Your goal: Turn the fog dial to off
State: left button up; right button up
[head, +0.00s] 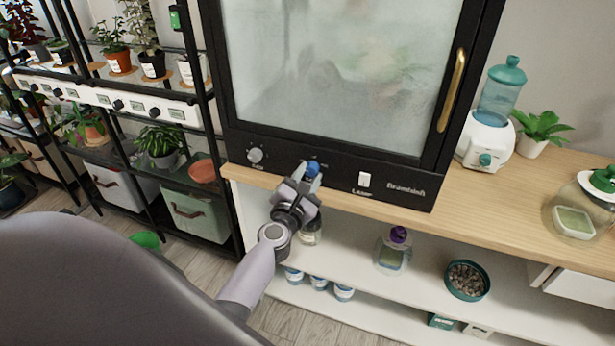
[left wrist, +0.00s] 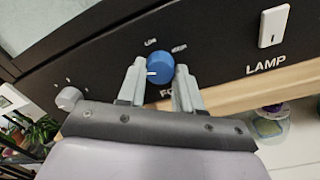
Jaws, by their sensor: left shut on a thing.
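The fog dial (head: 313,168) is a blue knob on the black front panel below the glass door of the cabinet (head: 345,75). In the left wrist view the dial (left wrist: 161,66) has a white mark on its left side, with small labels above it reading LOW and what looks like HIGH. The label below is partly hidden; only "FO" shows. My left gripper (head: 306,177) is shut on the dial, one finger on each side, as the left wrist view (left wrist: 159,74) shows. My right gripper is not in view.
A grey knob (head: 255,155) sits left on the panel, and a white lamp switch (head: 364,180) sits right. The glass is fogged. A white and teal bottle device (head: 490,139) stands right of the cabinet on the wooden top. Open shelves below hold jars and a bowl (head: 467,281).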

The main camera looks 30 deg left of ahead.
pick_arm(q)
jog(key=o, duration=1)
jog(key=shift+o, duration=0.2)
jog(key=v, duration=0.7)
jog(key=shift+s+d, duration=0.1)
jog(key=s+d+f+m+g+h+p, duration=0.1)
jog(key=s+d+f+m+g+h, duration=0.1)
jog(key=s+m, duration=0.4)
jog(key=s+d+f+m+g+h+p, duration=0.2)
jog(key=s+d+f+m, duration=0.3)
jog(key=m, duration=1.2)
jog(key=s+d+f+m+g+h+p, duration=0.1)
jog(key=s+d+f+m+g+h, duration=0.2)
jog(key=s+d+m, duration=0.2)
jog(key=s+m, duration=0.3)
jog(key=m, duration=0.4)
jog(key=shift+f+p, duration=0.25)
jog(key=shift+p, duration=0.15)
